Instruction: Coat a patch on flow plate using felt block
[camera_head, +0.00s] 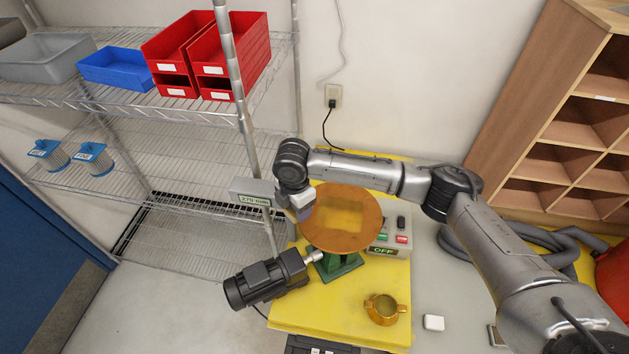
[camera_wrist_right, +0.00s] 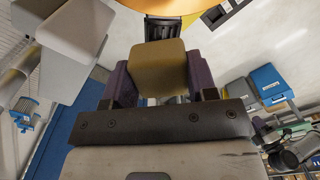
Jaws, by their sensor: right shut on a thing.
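The flow plate (camera_head: 368,232) is a round orange-brown disc on a green stand, with a paler yellow squarish patch (camera_head: 341,215) near its middle. Its orange edge also shows at the top of the wrist view (camera_wrist_right: 165,5). My right gripper (camera_head: 305,213) is at the plate's left edge in the head view. In the wrist view its purple fingers (camera_wrist_right: 160,80) are shut on the tan felt block (camera_wrist_right: 158,66). The block is mostly hidden in the head view, and I cannot tell whether it touches the plate. My left gripper is not in view.
A grey display box (camera_head: 251,191) stands close left of the gripper. A dark motor (camera_head: 265,280) joins the stand. A control box (camera_head: 390,238) reading OFF sits right of the plate. A brass pot (camera_head: 382,308) stands on the yellow surface (camera_head: 315,318). A wire shelf (camera_head: 185,200) is at left.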

